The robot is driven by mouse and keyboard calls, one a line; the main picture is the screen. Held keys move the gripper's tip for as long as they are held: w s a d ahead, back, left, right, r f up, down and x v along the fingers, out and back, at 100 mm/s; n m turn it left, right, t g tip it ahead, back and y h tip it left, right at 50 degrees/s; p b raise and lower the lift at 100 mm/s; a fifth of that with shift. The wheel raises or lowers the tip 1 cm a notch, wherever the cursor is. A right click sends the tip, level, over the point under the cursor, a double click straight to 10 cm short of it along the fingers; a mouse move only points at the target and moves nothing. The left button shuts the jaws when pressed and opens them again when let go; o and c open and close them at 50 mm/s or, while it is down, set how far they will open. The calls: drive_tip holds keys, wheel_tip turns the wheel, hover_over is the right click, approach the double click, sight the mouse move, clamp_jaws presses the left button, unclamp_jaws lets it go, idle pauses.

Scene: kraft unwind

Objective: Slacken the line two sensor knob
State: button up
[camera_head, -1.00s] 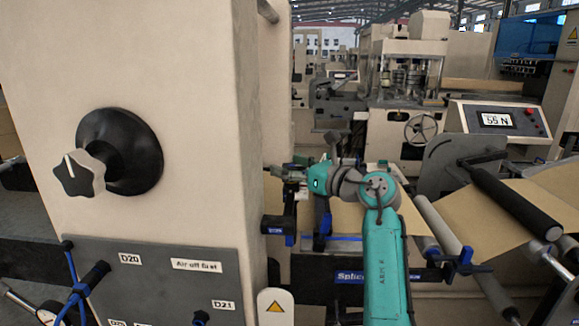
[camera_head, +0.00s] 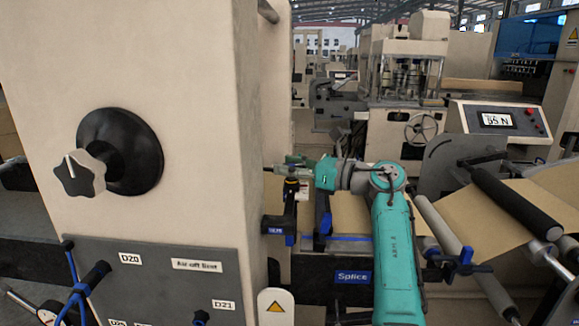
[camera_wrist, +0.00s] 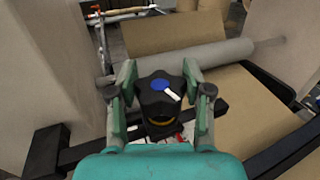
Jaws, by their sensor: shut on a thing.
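In the wrist view a black lobed knob (camera_wrist: 152,98) with a blue cap and a white pointer mark sits between the two green fingers of my gripper (camera_wrist: 160,88). The gripper is shut on the knob, one finger on each side. A yellow ring shows below the knob. The pointer mark slants to the lower right. In the head view my gripper (camera_head: 297,164) is at the end of the teal arm, just right of the beige column. The small dark knob (camera_head: 291,186) is partly hidden below it there.
Rollers (camera_head: 515,205) and brown paper web lie near the arm.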

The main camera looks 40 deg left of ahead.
drive_tip(key=shift+f+n+g, duration=0.15)
drive_tip(key=shift+n+g, duration=0.55)
drive_tip(key=shift+g, duration=0.4)
drive_tip(key=shift+h, duration=0.3)
drive_tip(key=o, duration=1.2)
drive_tip(key=v, duration=1.2)
drive_tip(key=shift+d, duration=0.1)
